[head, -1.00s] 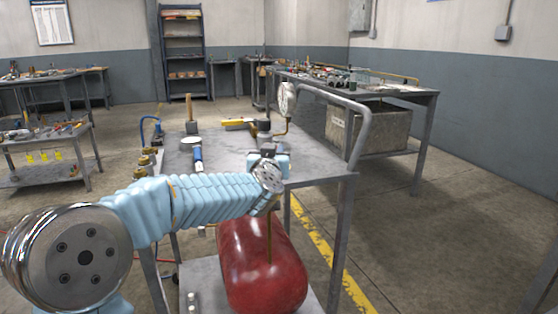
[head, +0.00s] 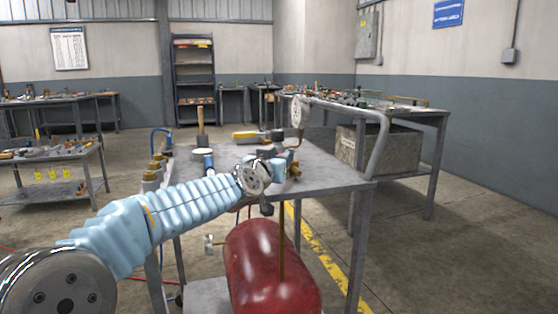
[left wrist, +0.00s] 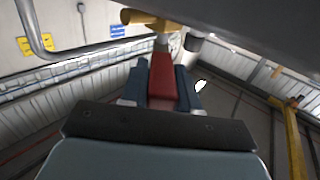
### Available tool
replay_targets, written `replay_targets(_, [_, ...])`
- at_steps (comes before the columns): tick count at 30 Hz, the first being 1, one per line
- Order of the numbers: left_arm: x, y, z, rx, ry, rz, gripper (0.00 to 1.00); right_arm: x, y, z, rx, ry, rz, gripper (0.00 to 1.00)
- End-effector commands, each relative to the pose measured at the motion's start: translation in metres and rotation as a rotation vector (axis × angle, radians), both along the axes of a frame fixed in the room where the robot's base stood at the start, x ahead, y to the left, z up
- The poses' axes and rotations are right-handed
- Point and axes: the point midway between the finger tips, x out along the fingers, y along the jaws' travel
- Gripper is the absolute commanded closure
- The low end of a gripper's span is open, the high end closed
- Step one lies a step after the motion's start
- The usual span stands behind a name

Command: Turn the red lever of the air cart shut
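The air cart is a grey metal cart (head: 330,179) with a bent tube handle and a red tank (head: 268,268) on its lower shelf. A brass pipe rises from the tank, and a round gauge (head: 299,111) stands above the top. My left gripper (head: 283,163) is at the cart's near edge beside a brass fitting (head: 294,172), mostly hidden behind my wrist. In the left wrist view the red lever (left wrist: 162,82) lies between the two dark blue fingers (left wrist: 161,90), which appear closed against its sides. A yellow valve body (left wrist: 152,20) is just beyond. My right gripper is not in view.
On the cart top are a wooden-handled tool (head: 201,128), a yellow-and-black tool (head: 246,135) and brass fittings (head: 154,172) along the left edge. A workbench (head: 420,115) stands behind right, a smaller bench (head: 80,155) at left. Open floor lies to the right.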

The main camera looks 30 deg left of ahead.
Motion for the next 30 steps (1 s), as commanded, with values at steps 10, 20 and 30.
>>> replay_targets(10, [0.000,0.000,0.000,0.000,-0.001,0.001,0.49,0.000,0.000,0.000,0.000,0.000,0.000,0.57])
replay_targets(20, [-0.036,-0.006,0.002,0.002,-0.004,0.003,0.49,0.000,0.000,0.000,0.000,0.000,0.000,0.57])
replay_targets(30, [-0.113,-0.022,0.001,0.002,-0.003,0.003,0.49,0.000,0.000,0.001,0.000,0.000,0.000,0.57])
